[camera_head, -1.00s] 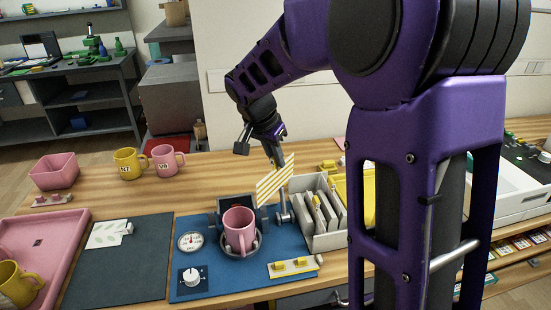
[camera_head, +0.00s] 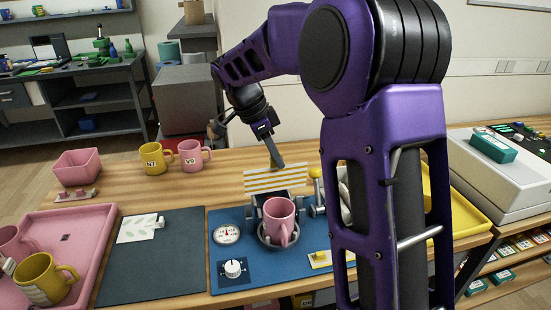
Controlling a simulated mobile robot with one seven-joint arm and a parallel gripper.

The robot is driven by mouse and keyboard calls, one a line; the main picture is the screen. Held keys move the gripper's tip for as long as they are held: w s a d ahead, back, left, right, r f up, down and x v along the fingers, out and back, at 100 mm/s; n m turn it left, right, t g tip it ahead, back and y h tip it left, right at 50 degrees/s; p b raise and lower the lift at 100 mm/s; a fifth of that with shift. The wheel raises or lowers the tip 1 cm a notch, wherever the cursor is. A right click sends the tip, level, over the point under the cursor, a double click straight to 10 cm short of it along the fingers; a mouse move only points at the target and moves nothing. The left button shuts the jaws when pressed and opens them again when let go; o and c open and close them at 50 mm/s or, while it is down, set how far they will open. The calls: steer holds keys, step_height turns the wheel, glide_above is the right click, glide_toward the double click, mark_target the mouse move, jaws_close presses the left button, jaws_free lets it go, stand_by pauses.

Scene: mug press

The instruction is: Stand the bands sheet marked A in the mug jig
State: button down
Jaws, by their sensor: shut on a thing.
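My gripper (camera_head: 277,163) is shut on the top edge of a sheet with yellow and white bands (camera_head: 262,181). The sheet hangs upright, its striped face toward the camera, just above and behind the mug jig as seen here. No letter A can be read on it. A pink mug (camera_head: 278,222) stands in the jig (camera_head: 265,238), its handle toward the camera. The jig is on a blue base board (camera_head: 228,205). I cannot tell whether the sheet's lower edge touches the jig.
A yellow-knobbed lever (camera_head: 316,174) stands right of the jig. The board carries a gauge (camera_head: 227,233) and a dial (camera_head: 233,268). Left are a dark mat (camera_head: 140,265), a pink tray (camera_head: 88,225) and two mugs (camera_head: 153,160). My arm hides most of the sheet rack.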

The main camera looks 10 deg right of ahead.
mark_target(275, 181)
steer(key=shift+a, duration=0.2)
steer(key=shift+f, duration=0.2)
steer(key=shift+f+b, duration=1.55)
steer(key=shift+f, duration=2.05)
steer(key=shift+c, duration=1)
jaws_free()
